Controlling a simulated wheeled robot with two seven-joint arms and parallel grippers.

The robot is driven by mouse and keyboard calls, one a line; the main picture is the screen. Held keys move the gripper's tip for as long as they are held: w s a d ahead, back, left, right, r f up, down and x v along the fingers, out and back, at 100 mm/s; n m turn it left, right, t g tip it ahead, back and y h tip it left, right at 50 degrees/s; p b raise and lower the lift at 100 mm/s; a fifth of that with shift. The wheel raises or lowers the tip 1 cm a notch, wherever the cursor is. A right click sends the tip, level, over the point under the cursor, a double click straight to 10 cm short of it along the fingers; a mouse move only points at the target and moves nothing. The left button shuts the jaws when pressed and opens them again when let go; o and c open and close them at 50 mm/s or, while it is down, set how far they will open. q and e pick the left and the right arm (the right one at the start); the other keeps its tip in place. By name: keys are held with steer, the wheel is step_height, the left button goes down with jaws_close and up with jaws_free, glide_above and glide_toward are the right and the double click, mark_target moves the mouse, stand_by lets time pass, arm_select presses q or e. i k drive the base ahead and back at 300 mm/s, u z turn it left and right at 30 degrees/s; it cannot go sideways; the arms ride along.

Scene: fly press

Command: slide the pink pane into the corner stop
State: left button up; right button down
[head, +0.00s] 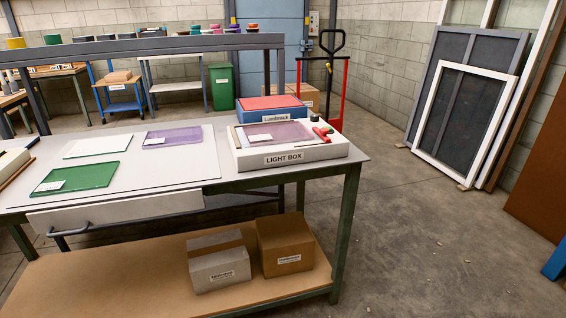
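A mauve-pink pane (284,133) with a white label lies flat on top of the white light box (336,149), at the right end of the workbench. It looks like the pink pane. A thin light brown strip runs along the left side of the light box top; I cannot tell whether this is part of the corner stop. A small red object (322,131) and a dark knob (315,122) are by the right side of the box top. Neither of my grippers is in view.
On the bench (150,190), a purple pane (180,136), a clear pane (97,146) and a green pane (98,174) lie left of the light box. A blue box with a red top (270,103) stands behind it. Cartons sit on the lower shelf.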

mark_target(256, 136)
steer(key=z, duration=0.25)
steer(key=k, duration=0.35)
steer(key=u, duration=1.05)
steer(key=i, duration=1.25)
steer(key=z, duration=0.3)
